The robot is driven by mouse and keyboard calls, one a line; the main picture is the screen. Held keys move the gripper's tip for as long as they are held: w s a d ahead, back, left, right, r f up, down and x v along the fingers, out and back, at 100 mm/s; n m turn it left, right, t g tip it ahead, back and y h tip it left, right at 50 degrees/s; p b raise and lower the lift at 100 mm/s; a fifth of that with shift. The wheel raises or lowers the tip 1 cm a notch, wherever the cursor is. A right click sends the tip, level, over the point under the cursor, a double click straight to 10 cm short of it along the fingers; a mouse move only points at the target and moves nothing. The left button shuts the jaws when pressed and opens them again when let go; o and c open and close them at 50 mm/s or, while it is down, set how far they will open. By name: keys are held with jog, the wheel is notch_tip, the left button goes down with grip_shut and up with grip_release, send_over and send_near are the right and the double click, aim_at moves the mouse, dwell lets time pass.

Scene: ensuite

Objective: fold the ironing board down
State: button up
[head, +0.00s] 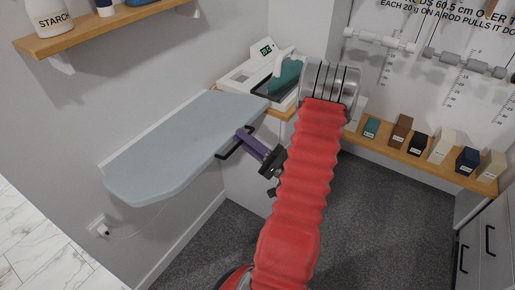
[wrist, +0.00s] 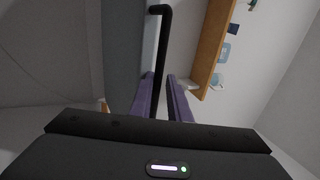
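The ironing board (head: 180,148) has a grey-blue cover and stands out from the wall, roughly level. In the wrist view the board (wrist: 122,45) fills the upper left, and the bar (wrist: 160,60) runs down between the two fingers of my gripper (wrist: 160,80). The fingers stand apart on either side of the bar, and a narrow gap shows beside it. The bar's lower end is hidden.
A wooden shelf with a starch bottle (head: 48,15) hangs above the board. An iron (head: 287,75) stands on a stand behind it. A low shelf (head: 420,158) with several small boxes runs along the back wall. The carpet (head: 225,255) below the board is clear.

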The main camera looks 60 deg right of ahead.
jog(key=shift+s+a+f, duration=0.1)
jog(key=shift+s+f, duration=0.65)
jog(key=shift+s, duration=0.05)
jog(key=shift+o, duration=0.4)
jog(key=shift+s+f, duration=0.45)
jog(key=shift+f, duration=0.2)
jog(key=o, duration=0.6)
jog(key=shift+s+f, duration=0.1)
jog(key=shift+s, duration=0.75)
jog(key=s, duration=0.6)
jog(key=shift+d, duration=0.35)
jog(key=c, duration=0.7)
jog(key=shift+s+f, duration=1.1)
jog(key=shift+s, duration=0.2)
jog(key=shift+c, duration=0.2)
